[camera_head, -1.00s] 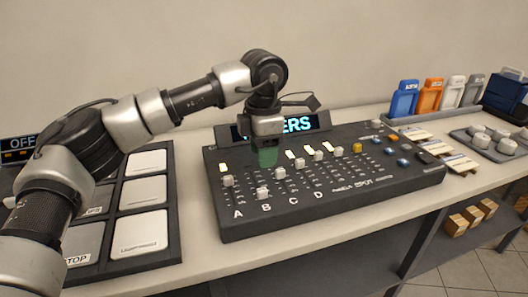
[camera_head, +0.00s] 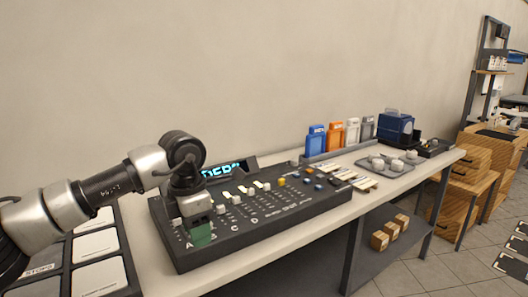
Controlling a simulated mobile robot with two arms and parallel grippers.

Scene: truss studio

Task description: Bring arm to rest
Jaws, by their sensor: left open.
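My left arm comes in from the left. Its gripper (camera_head: 201,236) points down over the left end of the black mixing console (camera_head: 262,236), above the lettered faders. A green piece shows at the gripper's tip, in front of the faders. The jaws are open; whether they touch the console cannot be told. The gripper and wrist hide part of the console's left side and part of its lit display (camera_head: 222,170). My right gripper is not in view.
A panel of large pale pads (camera_head: 95,245) lies left of the console. Blue (camera_head: 315,142), orange, white and grey holders stand behind it to the right. A tray with white knobs (camera_head: 385,163) and a dark blue box (camera_head: 396,127) sit farther right. Small wooden boxes (camera_head: 380,240) are on the lower shelf.

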